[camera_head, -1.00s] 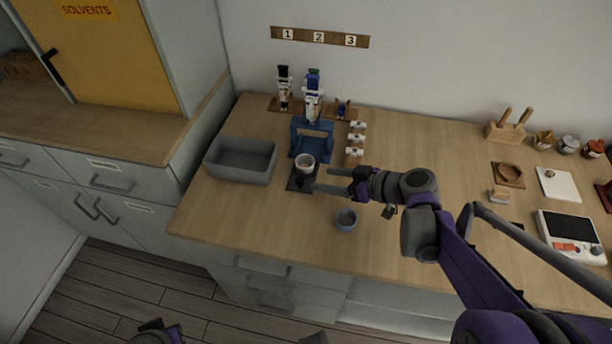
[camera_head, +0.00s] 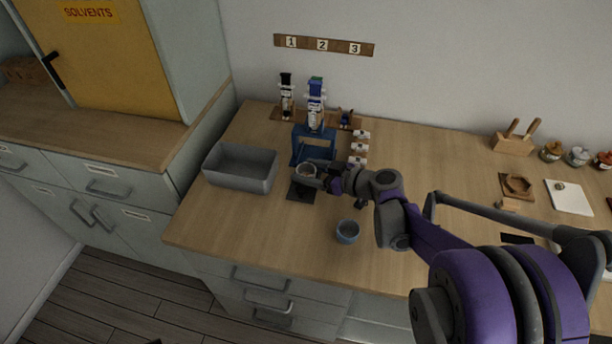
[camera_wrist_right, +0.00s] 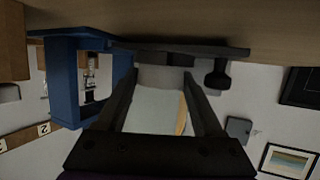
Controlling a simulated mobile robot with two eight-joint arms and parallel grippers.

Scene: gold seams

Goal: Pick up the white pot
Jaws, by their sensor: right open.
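My right gripper (camera_head: 316,171) has come in from the right at the pot's height. The right gripper hides part of the pot in the head view. My left gripper is not in view.
A grey bin (camera_head: 240,168) is left of the mat. A small blue-grey cup (camera_head: 347,232) stands in front, below my right arm. Small white-topped items (camera_head: 359,148) stand close behind the gripper. The front left worktop is clear.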

